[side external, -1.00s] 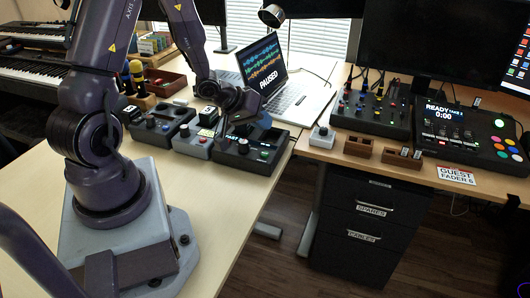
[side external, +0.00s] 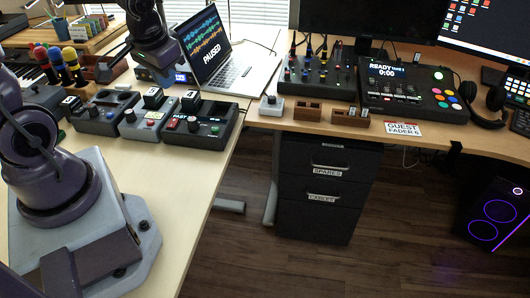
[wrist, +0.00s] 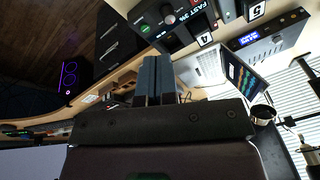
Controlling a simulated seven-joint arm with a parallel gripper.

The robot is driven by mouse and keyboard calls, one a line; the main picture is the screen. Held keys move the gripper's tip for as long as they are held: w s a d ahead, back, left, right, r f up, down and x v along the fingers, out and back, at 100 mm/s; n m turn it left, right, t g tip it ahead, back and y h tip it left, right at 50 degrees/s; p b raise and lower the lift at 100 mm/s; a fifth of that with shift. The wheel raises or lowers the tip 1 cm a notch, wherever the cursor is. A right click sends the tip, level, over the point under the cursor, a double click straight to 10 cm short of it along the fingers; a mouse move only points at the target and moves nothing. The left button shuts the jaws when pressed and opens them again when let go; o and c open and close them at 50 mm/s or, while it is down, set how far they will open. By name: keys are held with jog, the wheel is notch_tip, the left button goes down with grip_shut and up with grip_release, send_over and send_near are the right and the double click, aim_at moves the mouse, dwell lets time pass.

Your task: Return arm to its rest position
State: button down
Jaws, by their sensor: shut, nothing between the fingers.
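My gripper (wrist: 158,78) is shut with nothing between its blue-grey fingers, which point up the wrist picture. In the side external view my arm's end (side external: 160,48) is raised near the laptop, clear of the pedals; the fingertips are not clearly visible there. The right pedal (side external: 202,130) has a lit screen reading FAST, and a black block (side external: 190,100) labelled 4 stands on it. The 4 block also shows in the wrist view (wrist: 204,40). The middle pedal (side external: 146,124) carries another black block (side external: 154,98), labelled 5 in the wrist view.
The left pedal (side external: 104,113) stands beside the others on the pale table. A laptop (side external: 213,60) reading PAUSED is behind them. The right-hand desk holds a mixer (side external: 317,80), a control deck (side external: 412,95) and wooden holders (side external: 308,112).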

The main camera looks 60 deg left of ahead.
jog(key=s+d+r+m+t+h, duration=0.2)
jog(key=s+d+r+m+t, duration=0.1)
jog(key=d+r, duration=0.9)
jog(key=shift+s+d+r+m+t+h, duration=0.15)
jog(key=shift+s+d+m+t+h, duration=0.3)
jog(key=shift+s, duration=0.4)
jog(key=shift+a, duration=0.1)
